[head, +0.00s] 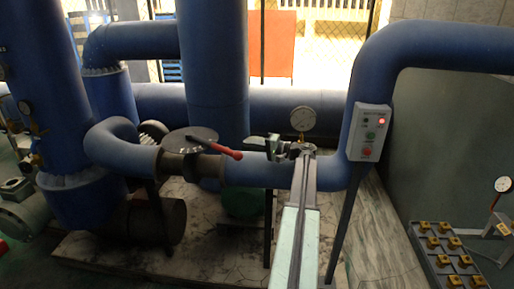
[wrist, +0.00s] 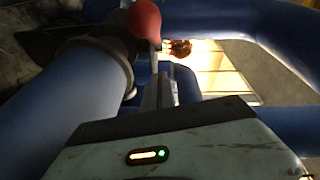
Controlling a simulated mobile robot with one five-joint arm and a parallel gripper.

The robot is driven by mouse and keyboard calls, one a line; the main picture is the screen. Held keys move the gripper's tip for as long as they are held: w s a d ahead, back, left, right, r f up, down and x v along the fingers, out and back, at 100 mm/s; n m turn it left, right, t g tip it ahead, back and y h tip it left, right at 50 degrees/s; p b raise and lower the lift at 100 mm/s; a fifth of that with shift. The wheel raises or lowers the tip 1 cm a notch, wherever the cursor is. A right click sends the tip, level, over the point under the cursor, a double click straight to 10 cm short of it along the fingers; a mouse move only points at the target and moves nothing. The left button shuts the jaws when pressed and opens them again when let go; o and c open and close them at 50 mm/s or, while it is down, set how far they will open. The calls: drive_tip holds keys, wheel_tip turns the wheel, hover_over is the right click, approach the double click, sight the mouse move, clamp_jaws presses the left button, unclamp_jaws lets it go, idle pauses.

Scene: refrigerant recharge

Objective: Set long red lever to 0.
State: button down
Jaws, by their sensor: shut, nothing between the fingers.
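The long red lever (head: 224,150) sits on a dark round plate (head: 188,139) on the blue horizontal pipe. Its handle slants down to the right in the head view. In the wrist view its rounded red end (wrist: 144,20) shows large at the top. My gripper (head: 252,142) is just to the right of the lever's end, shut and empty. Whether it touches the lever I cannot tell. In the wrist view, a grey part below the red end looks like my gripper (wrist: 158,88). No scale marking for 0 is readable.
A gauge (head: 303,119) stands behind my arm. A control box (head: 369,132) with a lit red lamp is on the right pipe. Thick blue pipes (head: 218,70) surround the lever. A tray of yellow-brown pieces (head: 432,250) lies at lower right.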

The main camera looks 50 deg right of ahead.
drive_tip(key=w+a, duration=0.2)
drive_tip(key=a, duration=0.1)
drive_tip(key=w+a+f+b, duration=0.1)
drive_tip(key=a, duration=0.1)
drive_tip(key=shift+w, duration=0.1)
idle(0.3)
